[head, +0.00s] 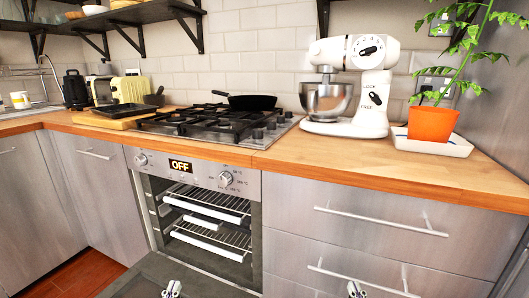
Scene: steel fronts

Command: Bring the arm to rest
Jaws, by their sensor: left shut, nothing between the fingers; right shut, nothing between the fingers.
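My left gripper (172,289) shows only at the bottom edge of the head view, in front of the lowered oven door (130,278). It is shut and empty. My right gripper (356,289) also shows only at the bottom edge, in front of the steel drawers (345,262) right of the oven. It is shut and empty. Both arms behind the grippers are below the picture and hidden.
The oven (205,215) stands open with racks inside. Above it, the wooden counter (300,150) bears a gas hob (200,122) with a black pan (250,101), a white stand mixer (350,128) and an orange plant pot (432,122). Shelves hang above.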

